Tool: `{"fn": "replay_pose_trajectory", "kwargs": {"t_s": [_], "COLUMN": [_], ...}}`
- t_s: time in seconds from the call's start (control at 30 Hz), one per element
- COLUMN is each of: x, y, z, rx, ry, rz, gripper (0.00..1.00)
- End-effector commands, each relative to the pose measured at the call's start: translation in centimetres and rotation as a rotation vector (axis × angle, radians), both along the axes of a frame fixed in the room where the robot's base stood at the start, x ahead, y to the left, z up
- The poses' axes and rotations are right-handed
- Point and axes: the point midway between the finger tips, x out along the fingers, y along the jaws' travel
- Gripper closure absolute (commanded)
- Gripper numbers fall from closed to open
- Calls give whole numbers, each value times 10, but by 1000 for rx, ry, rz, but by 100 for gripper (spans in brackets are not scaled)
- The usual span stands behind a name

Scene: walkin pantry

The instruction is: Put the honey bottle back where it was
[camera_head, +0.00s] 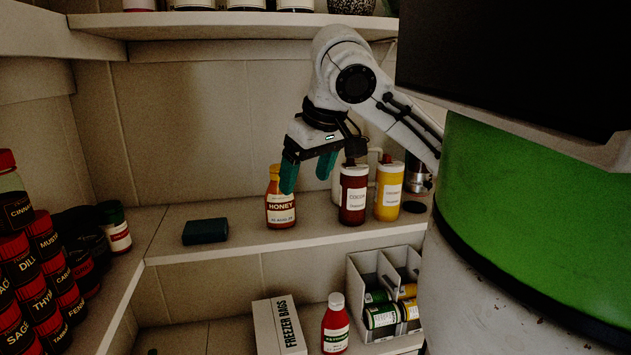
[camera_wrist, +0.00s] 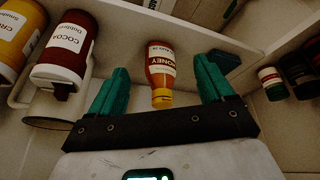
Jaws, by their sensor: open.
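The honey bottle (camera_head: 281,208) stands upright on the middle shelf, an amber-red bottle with a yellow cap and a white HONEY label. In the wrist view the honey bottle (camera_wrist: 160,70) shows between the two fingers, with a gap on each side. My gripper (camera_head: 308,178) has green fingers and is open. In the head view it is above and right of the bottle, one finger overlapping the bottle's upper right edge. It also shows in the wrist view (camera_wrist: 160,85), holding nothing. Whether a finger touches the bottle I cannot tell.
A cocoa bottle (camera_head: 353,196) and a yellow bottle (camera_head: 389,190) stand close to the right. A dark green box (camera_head: 205,231) lies to the left. Labelled spice jars (camera_head: 41,280) fill the left shelf. Below are a freezer bags box (camera_head: 279,325), a ketchup bottle (camera_head: 335,328) and a divided bin (camera_head: 357,290).

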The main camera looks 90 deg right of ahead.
Motion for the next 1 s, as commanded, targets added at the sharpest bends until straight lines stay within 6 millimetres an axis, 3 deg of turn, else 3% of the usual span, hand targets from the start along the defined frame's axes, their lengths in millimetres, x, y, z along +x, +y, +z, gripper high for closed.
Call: {"fn": "replay_pose_trajectory", "kwargs": {"t_s": [0.3, 1.0], "x": [-16, -16], "y": [19, 19], "z": [0, 0], "rx": [0, 1], "ry": [0, -1], "rz": [-1, -1], "gripper": [19, 19]}}
